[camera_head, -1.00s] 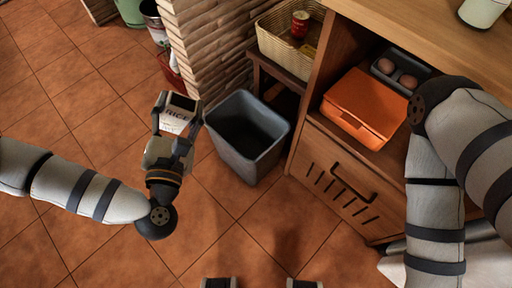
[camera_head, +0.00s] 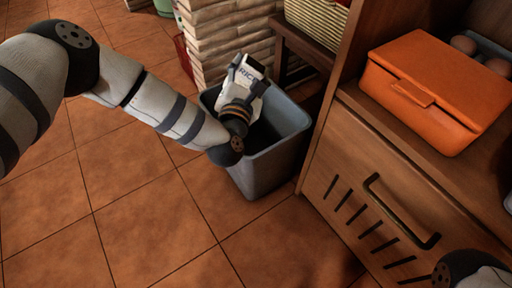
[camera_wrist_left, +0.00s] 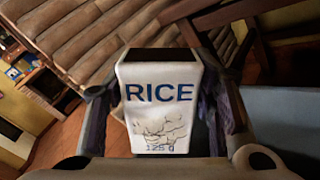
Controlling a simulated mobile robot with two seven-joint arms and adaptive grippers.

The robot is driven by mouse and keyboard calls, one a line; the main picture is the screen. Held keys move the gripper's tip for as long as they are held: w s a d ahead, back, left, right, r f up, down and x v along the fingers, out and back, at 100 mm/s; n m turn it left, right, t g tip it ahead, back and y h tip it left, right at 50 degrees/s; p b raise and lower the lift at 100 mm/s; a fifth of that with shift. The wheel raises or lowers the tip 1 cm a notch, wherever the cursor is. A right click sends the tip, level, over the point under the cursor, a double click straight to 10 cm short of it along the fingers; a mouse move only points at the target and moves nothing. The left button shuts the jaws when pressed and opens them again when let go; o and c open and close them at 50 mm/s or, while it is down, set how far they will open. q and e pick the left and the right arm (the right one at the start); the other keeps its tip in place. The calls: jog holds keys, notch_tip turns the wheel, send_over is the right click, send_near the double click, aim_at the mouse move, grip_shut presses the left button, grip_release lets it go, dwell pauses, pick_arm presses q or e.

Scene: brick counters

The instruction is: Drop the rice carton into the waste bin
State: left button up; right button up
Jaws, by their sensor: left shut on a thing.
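The white rice carton (camera_head: 250,72) is held by my left gripper (camera_head: 246,75), which is shut on it. In the left wrist view the carton (camera_wrist_left: 162,105) shows its RICE label between the two fingers. The grey waste bin (camera_head: 267,168) stands on the tiled floor. In the head view the gripper and carton overlap the bin's open top, toward its back rim. The carton's exact height over the bin cannot be told. My right gripper is not in view; only a bit of the right arm shows at the bottom right.
A wooden cabinet (camera_head: 340,200) with a handled drawer stands right of the bin. An orange box (camera_head: 425,85) and an egg holder (camera_head: 488,55) sit on its shelf. A brick pillar (camera_head: 225,35) and a basket (camera_head: 318,20) are behind the bin. Floor at the left is clear.

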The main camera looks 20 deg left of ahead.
pick_arm(q)
notch_tip(320, 180, down, 4)
jog(key=shift+f+b, duration=0.1)
jog(key=shift+b, duration=1.15)
jog(key=o, duration=1.3)
jog(key=s+d, duration=0.1)
jog(key=s, duration=1.1)
jog(key=shift+d, duration=0.25)
